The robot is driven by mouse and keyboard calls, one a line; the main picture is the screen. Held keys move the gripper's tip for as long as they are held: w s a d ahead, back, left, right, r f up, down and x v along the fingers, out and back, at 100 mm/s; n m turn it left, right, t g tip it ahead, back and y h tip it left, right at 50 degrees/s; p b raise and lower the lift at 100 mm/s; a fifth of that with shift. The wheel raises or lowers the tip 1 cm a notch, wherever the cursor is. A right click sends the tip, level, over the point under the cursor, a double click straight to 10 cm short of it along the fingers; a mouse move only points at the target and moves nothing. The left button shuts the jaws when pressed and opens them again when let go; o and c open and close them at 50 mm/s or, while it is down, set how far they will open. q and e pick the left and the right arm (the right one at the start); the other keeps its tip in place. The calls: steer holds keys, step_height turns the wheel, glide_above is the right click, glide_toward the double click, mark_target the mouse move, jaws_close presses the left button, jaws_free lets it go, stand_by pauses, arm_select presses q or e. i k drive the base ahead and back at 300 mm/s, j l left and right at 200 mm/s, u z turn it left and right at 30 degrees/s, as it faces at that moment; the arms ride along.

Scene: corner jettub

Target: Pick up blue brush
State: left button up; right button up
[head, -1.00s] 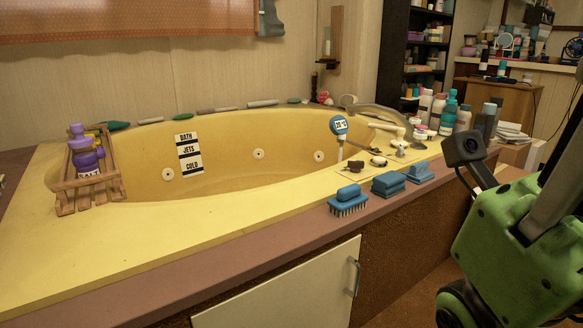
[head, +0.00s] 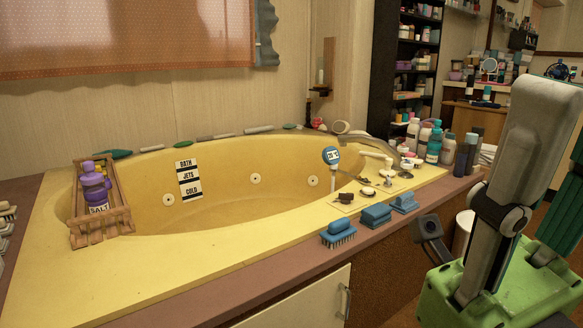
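A blue brush (head: 338,233) with pale bristles pointing down sits on the tub's front rim, right of centre. Two more blue blocks stand in a row behind it to the right, a middle one (head: 377,215) and a far one (head: 404,203). Their bristles are not clear from here. Nothing touches the brush. Parts of my own body, green and grey, fill the lower right, apart from the brush. Neither gripper's fingers show.
The yellow tub (head: 110,275) holds a wooden caddy (head: 102,238) with a purple salt bottle (head: 96,188) at left. Several bottles (head: 433,145) crowd the far right corner. The front rim left of the brush is clear.

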mark_target(340, 230)
steer(key=k, duration=0.85)
